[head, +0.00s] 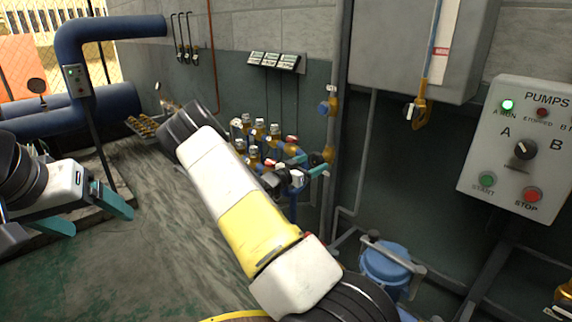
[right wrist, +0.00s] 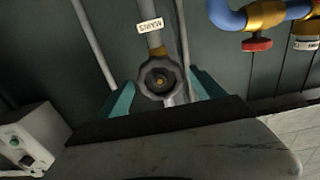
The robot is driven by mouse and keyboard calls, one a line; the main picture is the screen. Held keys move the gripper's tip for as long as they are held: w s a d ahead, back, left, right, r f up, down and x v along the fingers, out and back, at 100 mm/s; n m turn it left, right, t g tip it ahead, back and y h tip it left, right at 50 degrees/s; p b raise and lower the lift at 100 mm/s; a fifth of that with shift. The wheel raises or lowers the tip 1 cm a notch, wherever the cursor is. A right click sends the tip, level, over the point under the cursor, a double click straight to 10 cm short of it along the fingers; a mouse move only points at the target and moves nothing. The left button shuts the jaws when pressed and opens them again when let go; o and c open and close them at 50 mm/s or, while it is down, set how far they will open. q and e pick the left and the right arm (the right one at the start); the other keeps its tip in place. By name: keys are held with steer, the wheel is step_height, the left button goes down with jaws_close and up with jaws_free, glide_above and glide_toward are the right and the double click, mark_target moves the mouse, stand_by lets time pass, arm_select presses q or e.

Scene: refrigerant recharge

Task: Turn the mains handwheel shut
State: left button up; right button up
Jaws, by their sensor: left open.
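The mains handwheel (right wrist: 160,77) is a dark grey lobed wheel with a brass centre, seen face-on in the right wrist view. A white MAINS tag (right wrist: 150,25) is on the pipe above it. My right gripper (right wrist: 163,79) has its teal fingers apart, one on each side of the wheel, with small visible gaps. In the head view my right gripper (head: 308,165) reaches the wall pipe, and its wrist partly hides that area. My left gripper (head: 103,223) is open and empty at the left, above the floor, far from the wheel.
A blue pipe (right wrist: 275,14) with a red-handled valve (right wrist: 257,44) is right of the wheel. A pump panel (head: 520,150) and grey cabinet (head: 415,45) are on the right wall. A blue canister (head: 387,268) stands below. Several brass valves (head: 259,130) cluster behind my right arm.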

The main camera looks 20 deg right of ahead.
steer(key=shift+a, duration=0.1)
steer(key=c, duration=1.3)
steer(key=shift+o, duration=0.2)
steer(key=o, duration=1.4)
steer(key=shift+m, duration=0.3)
steer(key=shift+o, duration=0.2)
steer(key=shift+s+a, duration=0.1)
steer(key=v, duration=0.6)
steer(key=shift+s+a, duration=0.15)
steer(key=shift+a, duration=0.2)
